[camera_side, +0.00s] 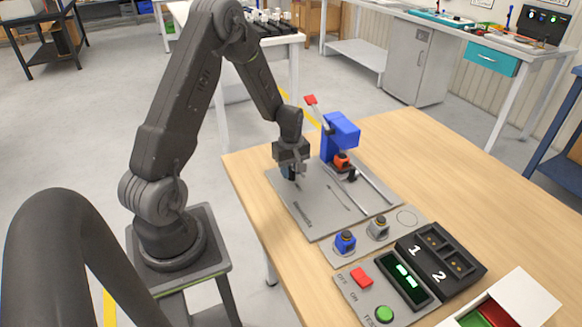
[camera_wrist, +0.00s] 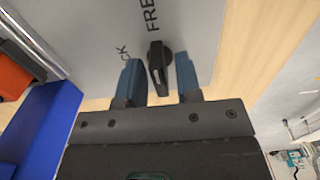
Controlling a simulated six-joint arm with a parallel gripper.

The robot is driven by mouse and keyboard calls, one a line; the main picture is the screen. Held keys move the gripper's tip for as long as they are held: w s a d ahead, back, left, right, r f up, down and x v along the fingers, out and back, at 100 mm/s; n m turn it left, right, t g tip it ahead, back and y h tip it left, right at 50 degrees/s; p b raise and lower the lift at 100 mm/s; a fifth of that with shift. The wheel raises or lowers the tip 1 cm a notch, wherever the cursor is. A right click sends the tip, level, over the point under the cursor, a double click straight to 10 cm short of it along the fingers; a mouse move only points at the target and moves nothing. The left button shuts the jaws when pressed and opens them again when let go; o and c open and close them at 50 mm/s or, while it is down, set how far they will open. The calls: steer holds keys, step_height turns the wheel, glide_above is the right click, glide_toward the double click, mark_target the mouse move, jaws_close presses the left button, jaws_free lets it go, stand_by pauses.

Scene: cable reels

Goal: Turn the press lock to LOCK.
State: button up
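The press lock is a small black knob (camera_wrist: 157,66) on the grey plate (camera_side: 318,222). In the wrist view its long grip runs up and down the picture, with the word FREE (camera_wrist: 151,15) above it and the end of a partly hidden word, "CK" (camera_wrist: 122,52), to its left. My gripper (camera_side: 290,173) is low over the plate, left of the blue press (camera_side: 341,130). In the wrist view its blue fingers (camera_wrist: 158,60) stand apart, one on each side of the knob, with gaps visible. The side view hides the knob behind the gripper.
An orange reel (camera_side: 341,160) sits under the press, whose lever has a red handle (camera_side: 310,100). Blue (camera_side: 345,241) and grey (camera_side: 377,228) reels stand in front.

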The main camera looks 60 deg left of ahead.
jaws_close()
steer(key=n, duration=1.2)
